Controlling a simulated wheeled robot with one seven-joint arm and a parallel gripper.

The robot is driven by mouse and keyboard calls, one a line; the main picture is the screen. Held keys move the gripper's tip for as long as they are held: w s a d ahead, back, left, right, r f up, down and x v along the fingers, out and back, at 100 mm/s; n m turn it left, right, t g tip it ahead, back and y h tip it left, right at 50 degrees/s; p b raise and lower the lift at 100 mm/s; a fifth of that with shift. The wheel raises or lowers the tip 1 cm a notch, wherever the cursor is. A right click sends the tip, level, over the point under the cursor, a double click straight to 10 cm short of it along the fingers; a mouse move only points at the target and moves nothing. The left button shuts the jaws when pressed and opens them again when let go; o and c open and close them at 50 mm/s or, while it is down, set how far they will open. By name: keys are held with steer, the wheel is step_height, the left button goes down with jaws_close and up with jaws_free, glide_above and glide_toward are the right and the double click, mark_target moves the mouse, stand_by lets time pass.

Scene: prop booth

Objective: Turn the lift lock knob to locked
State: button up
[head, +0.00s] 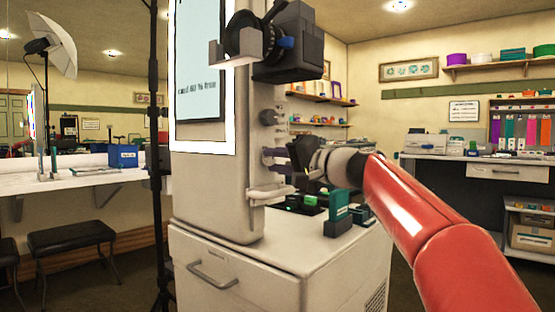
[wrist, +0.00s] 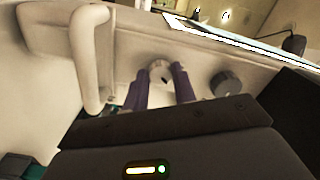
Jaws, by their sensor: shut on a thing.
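A pale round knob (wrist: 160,72) with a dark mark sits on the side of the white column (head: 212,190). I take it for the lift lock knob; no label is readable. My gripper (wrist: 157,80) has its two purple-grey fingers on either side of this knob and is shut on it. In the head view my gripper (head: 272,156) reaches the column's side from the right, and its fingers and wrist hide the knob. The knob's setting cannot be told.
A dark knob (wrist: 226,84) stands right beside the held one. A pale bar handle (wrist: 96,60) sticks out on the other side. A camera (head: 285,42) hangs above my gripper. Green items (head: 337,213) stand on the white cabinet (head: 240,268) below.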

steer(key=m+p, duration=0.2)
steer(key=m, duration=0.4)
steer(key=shift+r+m, duration=0.1)
steer(key=shift+m, duration=0.3)
steer(key=shift+m+t+p, duration=0.4)
steer(key=shift+m+p, duration=0.45)
steer(key=shift+m, duration=1.15)
steer(key=o, duration=1)
steer(key=shift+s+d, duration=0.1)
steer(key=b+v, duration=0.1)
steer(key=v, duration=0.6)
steer(key=shift+s+d, duration=0.15)
steer(key=shift+d, duration=0.1)
